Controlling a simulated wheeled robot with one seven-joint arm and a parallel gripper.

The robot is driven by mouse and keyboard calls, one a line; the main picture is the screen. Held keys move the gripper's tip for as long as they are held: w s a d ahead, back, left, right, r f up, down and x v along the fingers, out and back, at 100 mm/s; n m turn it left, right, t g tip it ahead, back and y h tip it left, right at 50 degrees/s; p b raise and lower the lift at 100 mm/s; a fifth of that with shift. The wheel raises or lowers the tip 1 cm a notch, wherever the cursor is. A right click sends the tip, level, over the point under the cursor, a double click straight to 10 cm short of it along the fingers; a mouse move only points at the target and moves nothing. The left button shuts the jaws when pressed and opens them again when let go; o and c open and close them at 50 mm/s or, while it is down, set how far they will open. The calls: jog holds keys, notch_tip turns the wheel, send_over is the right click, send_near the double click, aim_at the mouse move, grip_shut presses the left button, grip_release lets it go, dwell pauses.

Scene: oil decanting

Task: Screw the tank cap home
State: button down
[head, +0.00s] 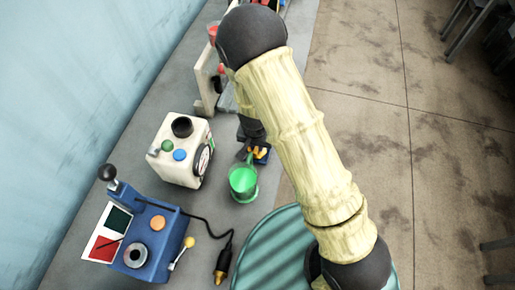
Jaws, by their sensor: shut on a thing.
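A cream box-shaped tank (177,160) stands on the grey bench, with a round black fitting (182,127) on top and green and blue round parts below it. I cannot tell whether this fitting is the cap or an open neck. My gripper (247,151) is to the right of the tank, apart from it, and low near the bench. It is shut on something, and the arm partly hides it. A small orange-yellow piece (259,152) with blue around it shows at the fingers; I cannot tell whether it is the held thing.
A clear cup with green liquid (243,183) stands close below the gripper. A blue machine (148,245) with levers is at the lower left, with a black cable and plug (222,264) beside it. A cream upright stand (207,85) is behind. The wall bounds the left.

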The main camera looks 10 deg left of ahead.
jog(key=shift+r, duration=0.15)
jog(key=shift+r+p, duration=0.8)
jog(key=shift+p, duration=0.15)
jog(key=shift+r, duration=0.1)
notch_tip(320, 180, up, 4)
jog(key=p, duration=0.4)
notch_tip(320, 180, up, 22)
jog(key=w+n+y+p, duration=0.1)
jog(key=w+n+p, duration=0.1)
jog(key=n+p, duration=0.6)
jog(key=p, duration=0.4)
jog(key=shift+a, duration=0.3)
jog(key=shift+w+f, duration=0.1)
jog(key=shift+f, duration=0.1)
